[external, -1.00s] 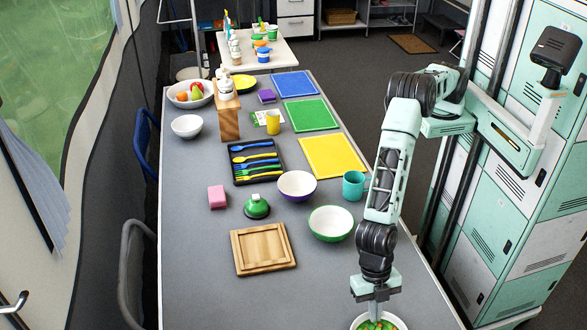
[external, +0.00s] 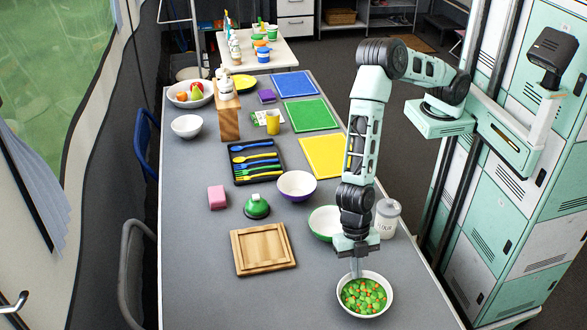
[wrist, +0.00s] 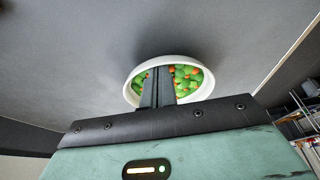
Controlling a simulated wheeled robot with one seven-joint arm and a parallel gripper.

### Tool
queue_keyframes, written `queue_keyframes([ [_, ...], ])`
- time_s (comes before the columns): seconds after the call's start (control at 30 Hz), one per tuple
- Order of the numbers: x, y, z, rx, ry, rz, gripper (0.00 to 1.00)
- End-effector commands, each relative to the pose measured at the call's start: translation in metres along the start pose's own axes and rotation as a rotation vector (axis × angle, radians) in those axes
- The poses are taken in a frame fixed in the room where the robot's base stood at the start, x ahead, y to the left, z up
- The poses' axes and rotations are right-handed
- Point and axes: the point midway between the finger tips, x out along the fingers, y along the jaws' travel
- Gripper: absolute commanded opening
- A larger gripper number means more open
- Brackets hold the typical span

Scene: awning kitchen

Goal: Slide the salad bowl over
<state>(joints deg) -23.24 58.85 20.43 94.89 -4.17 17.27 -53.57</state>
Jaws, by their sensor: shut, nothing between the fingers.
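The salad bowl (external: 366,315) is white and holds green and orange pieces. It stands upright on the grey table near its front right in the external view. My gripper (external: 356,273) points down, shut and empty, with its fingers at the bowl's far rim. In the wrist view the shut fingers (wrist: 158,88) overlap the bowl's opening, and the bowl's white rim (wrist: 172,59) shows beyond them. I cannot tell whether the fingertips touch the bowl's inner wall.
A wooden board (external: 262,249) lies to the left. The table between board and salad bowl is clear; its right edge (external: 440,290) is close.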

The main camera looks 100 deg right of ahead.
Motion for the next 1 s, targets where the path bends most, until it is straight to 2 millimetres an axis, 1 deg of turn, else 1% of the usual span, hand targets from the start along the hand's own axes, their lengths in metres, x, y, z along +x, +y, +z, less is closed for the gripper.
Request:
queue_keyframes([
  [0.03, -0.006, 0.001, 0.016, 0.006, -0.001, -0.001, 0.0],
  [0.1, -0.012, 0.001, 0.033, 0.006, -0.001, -0.001, 0.0],
  [0.2, -0.019, 0.0, 0.052, 0.003, 0.0, -0.001, 0.0],
  [0.33, -0.023, 0.0, 0.065, 0.001, 0.0, -0.001, 0.0],
  [0.43, -0.024, -0.001, 0.068, -0.001, 0.0, -0.001, 0.0],
  [0.77, -0.023, 0.0, 0.067, -0.001, 0.0, -0.001, 0.0],
  [0.87, -0.021, 0.0, 0.062, -0.003, 0.001, 0.0, 0.0],
  [1.0, -0.013, -0.001, 0.043, -0.005, 0.001, 0.0, 0.0],
])
